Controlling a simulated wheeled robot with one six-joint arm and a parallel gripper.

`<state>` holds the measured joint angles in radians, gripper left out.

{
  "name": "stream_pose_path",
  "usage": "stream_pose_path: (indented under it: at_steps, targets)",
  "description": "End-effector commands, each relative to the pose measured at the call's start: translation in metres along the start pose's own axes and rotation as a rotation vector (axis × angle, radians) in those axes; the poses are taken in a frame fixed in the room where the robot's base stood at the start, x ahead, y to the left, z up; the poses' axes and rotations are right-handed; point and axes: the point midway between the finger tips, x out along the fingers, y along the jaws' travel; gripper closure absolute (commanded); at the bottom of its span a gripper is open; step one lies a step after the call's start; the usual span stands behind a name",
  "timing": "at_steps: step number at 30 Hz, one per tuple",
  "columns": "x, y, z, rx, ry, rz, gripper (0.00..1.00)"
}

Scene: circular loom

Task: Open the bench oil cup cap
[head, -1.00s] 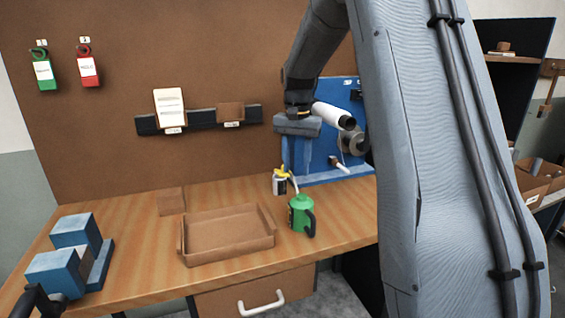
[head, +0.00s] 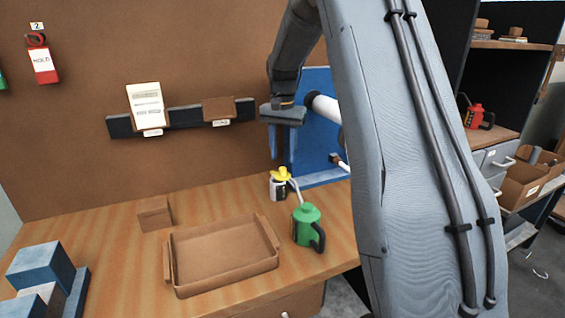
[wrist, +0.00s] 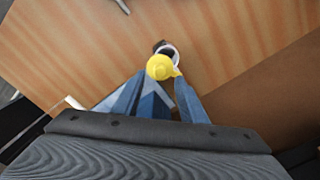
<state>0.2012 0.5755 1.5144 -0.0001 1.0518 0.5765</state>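The oil cup (head: 277,190) is a small white and black vessel at the back of the wooden bench. Its yellow cap (head: 282,173) is on top; I cannot tell whether it is fully seated. My gripper (head: 283,157) points down above the cup, in front of the blue machine. In the wrist view, the yellow cap (wrist: 160,67) lies just beyond the gap between my fingertips (wrist: 161,84). The fingers are apart with nothing held between them. Part of the cup's dark and white body (wrist: 167,48) shows beyond the cap.
A green oil can (head: 306,226) with a thin spout stands close to the cup, front right. A brown tray (head: 180,291) lies in front. A small brown block (head: 154,214) and blue blocks (head: 38,268) are to the left. The blue machine (head: 315,145) stands behind.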

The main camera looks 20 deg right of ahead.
Motion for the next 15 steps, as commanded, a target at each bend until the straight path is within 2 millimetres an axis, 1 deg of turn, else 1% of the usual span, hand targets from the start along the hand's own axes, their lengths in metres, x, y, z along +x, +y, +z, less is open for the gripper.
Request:
stream_pose_path:
  at_steps: [3,7,12,15]
  targets:
    - [0.018,0.001,0.002,0.0,-0.004,0.003,0.62]
    - [0.034,0.001,0.001,0.0,-0.002,0.001,0.62]
    - [0.045,0.002,-0.001,0.002,0.0,0.0,0.62]
    - [0.047,0.002,-0.001,0.002,0.0,0.0,0.62]
